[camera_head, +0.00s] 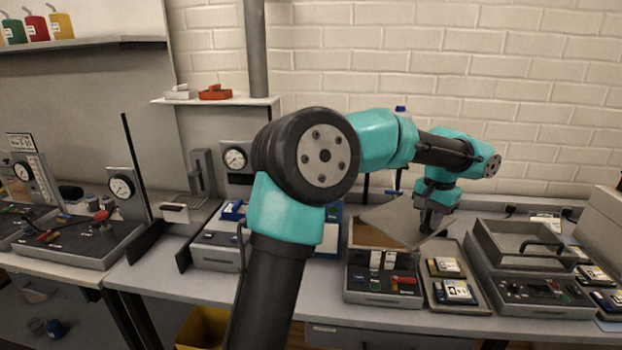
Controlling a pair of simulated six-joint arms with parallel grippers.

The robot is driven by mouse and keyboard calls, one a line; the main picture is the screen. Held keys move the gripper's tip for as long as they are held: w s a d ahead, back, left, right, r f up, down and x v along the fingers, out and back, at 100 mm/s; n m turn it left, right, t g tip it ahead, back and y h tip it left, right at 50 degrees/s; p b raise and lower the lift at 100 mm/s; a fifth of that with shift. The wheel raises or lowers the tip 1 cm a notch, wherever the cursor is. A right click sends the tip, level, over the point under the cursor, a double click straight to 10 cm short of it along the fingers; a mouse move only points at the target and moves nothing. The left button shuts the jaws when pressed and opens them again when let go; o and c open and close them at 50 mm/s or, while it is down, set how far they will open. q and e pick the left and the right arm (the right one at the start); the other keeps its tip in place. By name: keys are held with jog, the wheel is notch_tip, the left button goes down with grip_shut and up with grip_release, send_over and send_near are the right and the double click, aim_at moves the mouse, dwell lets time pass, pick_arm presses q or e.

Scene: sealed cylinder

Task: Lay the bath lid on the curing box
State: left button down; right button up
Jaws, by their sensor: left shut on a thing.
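My left gripper (428,228) is shut on a thin flat grey plate (388,219), which looks like the bath lid. It grips the plate near its right side. The plate is tilted and hangs over the back of a grey box (381,298) with switches and labels on its front, which may be the curing box. A brown area (366,236) shows beside the plate, at the back of this box. I cannot tell whether the plate touches the box. The fingertips are partly hidden by the plate. My right gripper is not in view.
A tray (483,306) with small labelled packs stands right of the box. Beyond it is a control unit (530,292) with an open-topped grey tub (519,237) and a black handle. Gauges and other stations stand on the left. My left arm hides part of the bench middle.

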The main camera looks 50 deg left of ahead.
aim_at(400, 216)
pick_arm(q)
jog(key=shift+m, duration=0.4)
jog(key=a, duration=0.2)
jog(key=a+r, duration=0.1)
jog(key=a, duration=0.2)
jog(key=s+a, duration=0.1)
jog(key=a, duration=0.1)
jog(key=shift+a+r, duration=0.35)
jog(key=shift+r, duration=0.05)
jog(key=s+a+r+m, duration=0.1)
jog(key=s+a+m, duration=0.3)
jog(key=s+a, duration=0.3)
jog(key=s+a+r+m, duration=0.2)
jog(key=s+a+m, duration=0.2)
jog(key=s+a, duration=0.3)
jog(key=a, duration=0.5)
jog(key=shift+a, duration=0.25)
jog(key=shift+r, duration=0.1)
jog(key=w+a, duration=0.3)
jog(key=a, duration=0.1)
jog(key=w+a+f, duration=0.1)
jog(key=w+a, duration=0.6)
jog(key=a, duration=0.1)
jog(key=shift+w+a+f, duration=0.1)
jog(key=shift+w+f, duration=0.1)
jog(key=shift+f, duration=1.8)
jog(key=shift+f, duration=0.1)
